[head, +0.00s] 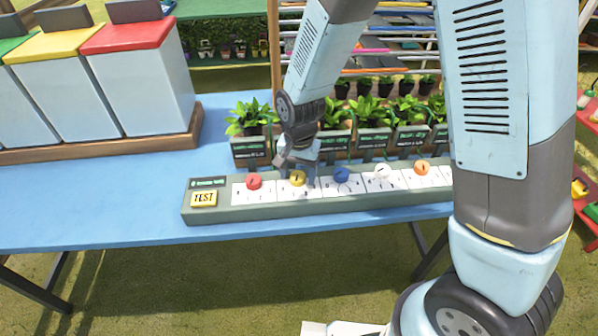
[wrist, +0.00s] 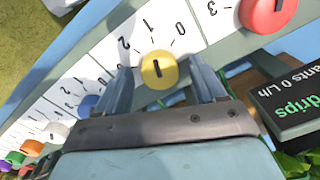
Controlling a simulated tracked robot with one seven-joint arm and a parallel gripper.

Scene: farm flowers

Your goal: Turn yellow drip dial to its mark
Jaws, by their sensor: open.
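The yellow drip dial (head: 297,178) is a round knob on the white scale face of a long grey-green panel (head: 330,206), second from the left. In the wrist view the yellow dial (wrist: 159,70) has a dark pointer line and printed numbers 0, 1 and 2 around it. My gripper (head: 300,164) is over the yellow dial. In the wrist view my gripper (wrist: 162,90) is open, with one finger on each side of the dial. I cannot tell whether either finger touches it. No separate mark is clear on the scale.
A red dial (head: 254,181) is left of the yellow one and a blue dial (head: 341,174) right of it. White (head: 382,171) and orange (head: 421,167) dials follow. A yellow TEST button (head: 204,199) is at the panel's left end. Potted plants (head: 250,118) stand close behind.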

